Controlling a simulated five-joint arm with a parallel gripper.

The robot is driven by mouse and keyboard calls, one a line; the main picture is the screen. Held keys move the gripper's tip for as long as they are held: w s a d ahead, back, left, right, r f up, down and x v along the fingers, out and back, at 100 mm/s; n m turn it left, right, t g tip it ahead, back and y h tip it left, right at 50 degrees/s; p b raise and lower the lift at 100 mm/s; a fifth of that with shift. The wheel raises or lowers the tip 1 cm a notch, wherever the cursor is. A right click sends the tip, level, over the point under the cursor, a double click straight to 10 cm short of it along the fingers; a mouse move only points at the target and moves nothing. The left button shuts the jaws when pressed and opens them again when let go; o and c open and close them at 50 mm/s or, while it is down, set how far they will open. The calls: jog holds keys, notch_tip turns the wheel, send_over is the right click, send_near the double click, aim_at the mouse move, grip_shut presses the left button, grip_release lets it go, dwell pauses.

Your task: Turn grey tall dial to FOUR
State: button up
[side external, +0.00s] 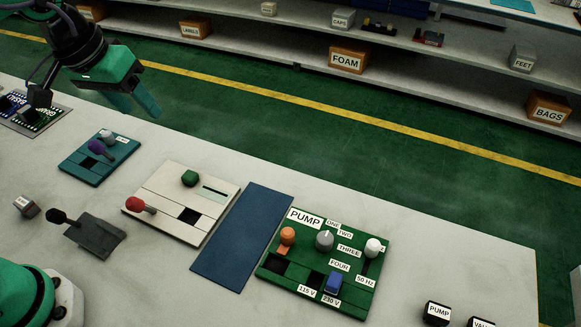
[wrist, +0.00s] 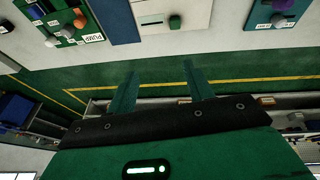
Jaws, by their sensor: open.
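The grey dial (side external: 324,240) stands on the green PUMP panel (side external: 262,272) at the right of the side view. Labels ONE, TWO, THREE and FOUR (side external: 339,266) run down its right side. A light mark shows on its top, but which label it faces is too small to tell. My gripper (side external: 138,108) is open and empty, high at the upper left, far from the dial. In the wrist view its two fingers (wrist: 160,90) stand apart with nothing between them. The PUMP panel is partly in view there, at the upper left (wrist: 66,27).
Around the dial are an orange knob (side external: 287,236), a white-topped lever (side external: 373,247) and a blue switch (side external: 333,282). A blue mat (side external: 243,237), a white panel (side external: 172,170) with a red lever, and a teal panel (side external: 88,165) lie left.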

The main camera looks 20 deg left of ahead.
jog(key=w+d+f+g, duration=0.1)
jog(key=w+d+f, duration=0.1)
jog(key=w+d, duration=0.45)
jog(key=n+g+y, duration=0.1)
jog(key=n+g, duration=0.1)
jog(key=g, duration=0.1)
send_over(325, 237)
notch_tip(325, 237, down, 15)
jog(key=shift+w+a+r, duration=0.1)
jog(key=shift+d, duration=0.2)
jog(key=shift+f, duration=0.25)
jog(key=shift+f, duration=3.8)
jog(key=shift+c, duration=0.2)
